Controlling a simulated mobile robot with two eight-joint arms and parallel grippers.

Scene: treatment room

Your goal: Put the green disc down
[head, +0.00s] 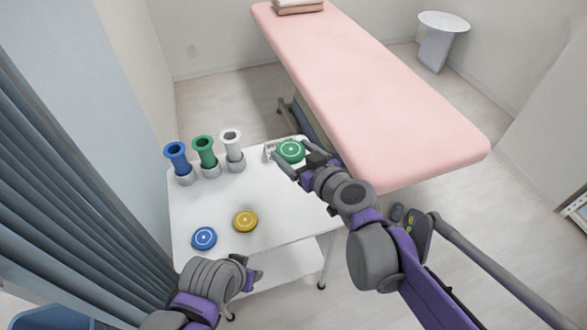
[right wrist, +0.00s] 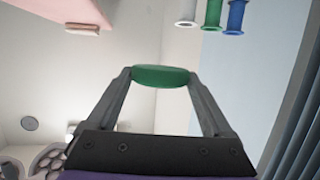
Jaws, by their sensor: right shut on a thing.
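The green disc (head: 291,151) is between the fingers of my right gripper (head: 292,160), near the back right corner of the white table (head: 215,200). In the right wrist view the green disc (right wrist: 161,76) shows edge-on between the two fingertips, and the right gripper (right wrist: 160,84) is shut on it. Whether the disc touches the surface below cannot be told. My left gripper (head: 250,277) is low at the table's front edge; its fingers are small in view and their opening is unclear.
A blue disc (head: 204,238) and a yellow disc (head: 246,221) lie on the table's front half. Blue (head: 177,158), green (head: 204,150) and white (head: 231,144) flared tubes stand at the back left. A pink treatment bed (head: 370,90) is behind right, a grey curtain (head: 60,180) left.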

